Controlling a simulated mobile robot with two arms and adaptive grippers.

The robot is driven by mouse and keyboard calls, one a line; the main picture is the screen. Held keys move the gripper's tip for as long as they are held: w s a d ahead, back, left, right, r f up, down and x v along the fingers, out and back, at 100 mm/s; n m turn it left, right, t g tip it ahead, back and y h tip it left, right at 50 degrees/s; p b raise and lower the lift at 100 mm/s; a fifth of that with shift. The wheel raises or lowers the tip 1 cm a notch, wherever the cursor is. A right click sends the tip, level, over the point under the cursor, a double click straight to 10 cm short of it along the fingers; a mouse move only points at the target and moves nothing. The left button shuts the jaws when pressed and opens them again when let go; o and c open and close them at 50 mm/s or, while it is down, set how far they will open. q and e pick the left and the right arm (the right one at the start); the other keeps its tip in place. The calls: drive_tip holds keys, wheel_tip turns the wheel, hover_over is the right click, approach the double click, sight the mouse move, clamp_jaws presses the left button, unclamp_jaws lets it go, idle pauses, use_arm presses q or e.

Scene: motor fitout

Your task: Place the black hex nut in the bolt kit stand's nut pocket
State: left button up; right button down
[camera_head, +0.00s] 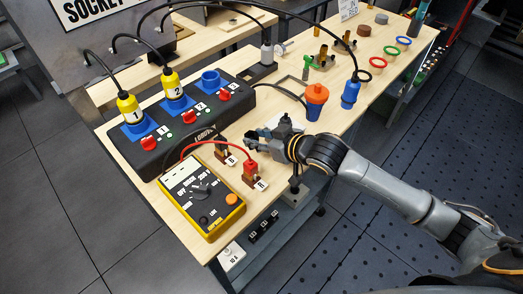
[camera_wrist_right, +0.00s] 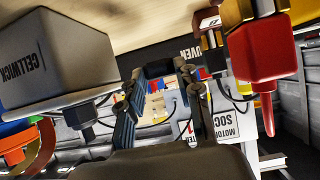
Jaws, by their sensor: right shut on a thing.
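My right gripper (camera_head: 254,143) is over the near part of the wooden bench, close to the red-plugged terminal. In the right wrist view, my right gripper (camera_wrist_right: 160,75) is shut on a dark piece (camera_wrist_right: 158,68) bridging its fingertips. It looks like the black hex nut, but its shape and hole are not clear. In the head view the fingers are too small to show the nut. I cannot surely identify the bolt kit stand or its nut pocket; several small brown posts (camera_head: 321,56) stand farther back on the bench. My left gripper is out of view.
A yellow multimeter (camera_head: 201,195) and red-plugged terminal (camera_head: 256,173) lie near the gripper. A black socket box (camera_head: 207,122) runs along the left. An orange-and-blue plug (camera_head: 316,98) and blue plug (camera_head: 350,92) stand behind.

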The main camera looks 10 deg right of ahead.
sight(262, 160)
drive_tip(key=shift+s+d+f, duration=0.2)
drive_tip(key=shift+s+f, duration=0.3)
drive_tip(key=shift+f, duration=0.1)
drive_tip(key=f, duration=0.3)
drive_tip(key=shift+s+d+p, duration=0.1)
drive_tip(key=shift+s+p, duration=0.15)
drive_tip(key=shift+p, duration=0.05)
drive_tip(key=shift+f, duration=0.3)
drive_tip(key=shift+f, duration=0.15)
drive_tip(key=c, duration=0.9)
unclamp_jaws()
drive_tip(key=shift+c, duration=0.2)
